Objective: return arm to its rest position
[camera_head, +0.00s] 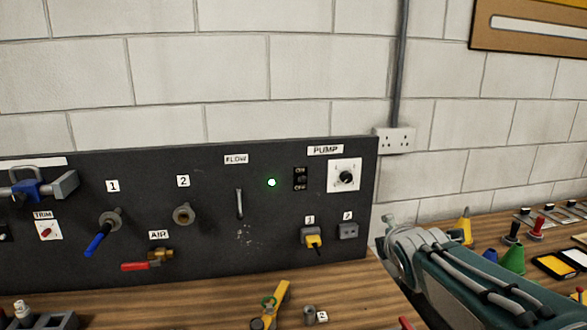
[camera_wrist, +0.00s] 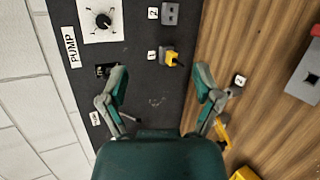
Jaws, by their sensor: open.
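My arm (camera_head: 470,275) reaches in from the lower right in the head view, in front of the bench; its gripper end there is mostly hidden. In the wrist view my gripper (camera_wrist: 160,85) is open, its two green and grey fingers spread wide. Nothing is between the fingers. They point toward the black control panel (camera_wrist: 145,105) and the wooden bench, which lie beyond them. In the head view the panel (camera_head: 210,240) stands to the left of my arm.
The panel carries a blue-handled valve (camera_head: 97,238), a red-handled valve (camera_head: 140,266), a pump dial (camera_head: 346,178), a lit green lamp (camera_head: 271,182) and a yellow plug (camera_head: 313,241). A yellow tool (camera_head: 278,300) lies on the bench. Cones and trays crowd the right side.

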